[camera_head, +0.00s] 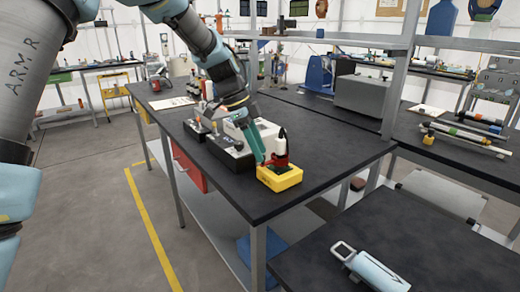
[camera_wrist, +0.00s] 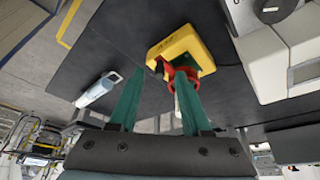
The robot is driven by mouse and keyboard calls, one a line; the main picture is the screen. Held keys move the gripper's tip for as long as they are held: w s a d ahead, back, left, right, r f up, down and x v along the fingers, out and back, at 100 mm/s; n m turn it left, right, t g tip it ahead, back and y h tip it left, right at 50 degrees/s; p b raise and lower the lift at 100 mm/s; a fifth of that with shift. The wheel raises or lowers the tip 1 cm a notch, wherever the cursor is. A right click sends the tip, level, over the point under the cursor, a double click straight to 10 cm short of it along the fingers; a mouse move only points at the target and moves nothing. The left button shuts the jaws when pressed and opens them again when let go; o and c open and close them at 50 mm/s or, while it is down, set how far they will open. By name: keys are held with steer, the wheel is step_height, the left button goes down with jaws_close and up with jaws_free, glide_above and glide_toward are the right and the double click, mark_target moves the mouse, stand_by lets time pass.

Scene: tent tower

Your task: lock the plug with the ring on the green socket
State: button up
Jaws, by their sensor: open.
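The yellow box (camera_head: 279,180) stands near the front corner of the dark bench; it also shows in the wrist view (camera_wrist: 196,44). The red ring (camera_head: 278,161) sits low on top of it, with the pale, dark-tipped plug (camera_head: 282,143) standing upright above. In the wrist view the red ring (camera_wrist: 196,72) is partly hidden behind one finger. My gripper (camera_wrist: 160,72) is open, its teal fingers apart, one finger overlapping the ring and plug. In the head view my gripper (camera_head: 262,158) is just left of the plug.
A black box (camera_head: 231,153) and a white device (camera_head: 262,131) stand left of and behind the yellow box. A shelf post (camera_head: 398,75) rises at the right. A pale cylindrical tool (camera_head: 372,270) lies on the nearer bench. The bench right of the yellow box is clear.

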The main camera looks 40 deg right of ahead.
steer(key=shift+x, duration=0.8)
steer(key=shift+c, duration=0.2)
jaws_close()
